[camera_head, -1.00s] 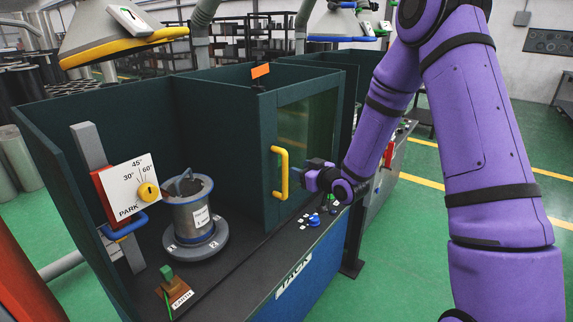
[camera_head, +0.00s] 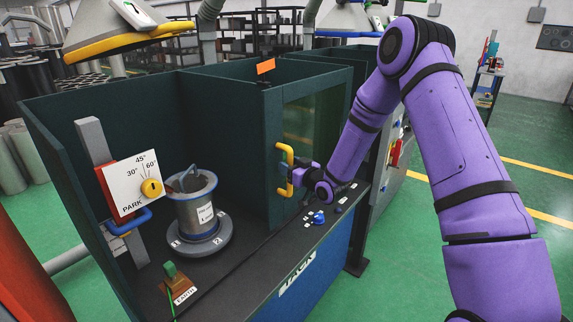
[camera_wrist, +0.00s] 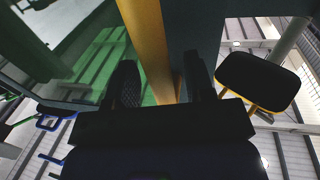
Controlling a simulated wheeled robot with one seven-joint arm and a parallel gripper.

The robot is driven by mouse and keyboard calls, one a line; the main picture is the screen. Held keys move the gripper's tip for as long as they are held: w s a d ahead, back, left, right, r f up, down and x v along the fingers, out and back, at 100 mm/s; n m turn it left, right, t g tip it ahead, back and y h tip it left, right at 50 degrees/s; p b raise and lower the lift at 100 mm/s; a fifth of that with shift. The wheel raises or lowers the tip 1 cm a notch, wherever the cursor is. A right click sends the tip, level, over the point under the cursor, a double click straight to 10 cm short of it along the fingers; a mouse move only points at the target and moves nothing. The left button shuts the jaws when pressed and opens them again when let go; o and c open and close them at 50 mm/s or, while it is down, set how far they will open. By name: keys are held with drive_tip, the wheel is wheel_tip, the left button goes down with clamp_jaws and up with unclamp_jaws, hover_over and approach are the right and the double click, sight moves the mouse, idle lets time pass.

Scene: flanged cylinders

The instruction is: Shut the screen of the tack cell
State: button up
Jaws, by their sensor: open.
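The screen (camera_head: 312,125) of the tack cell is a dark-framed panel with a tinted window. It stands at the right of the cell, and the cell's front is open. Its yellow bar handle (camera_head: 284,168) is upright on the panel. My gripper (camera_head: 291,169) is at the handle, with its fingers open. In the wrist view the yellow handle (camera_wrist: 146,40) runs between the two open fingers (camera_wrist: 160,85). I cannot tell whether either finger touches it. The tinted window (camera_wrist: 85,60) shows behind the left finger.
A flanged cylinder (camera_head: 194,210) stands on a round base inside the cell. An angle dial (camera_head: 133,184) with a yellow knob is at the left. A green-topped earth clamp (camera_head: 172,275) sits at the front.

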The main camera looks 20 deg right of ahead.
drive_tip(key=shift+x, duration=0.95)
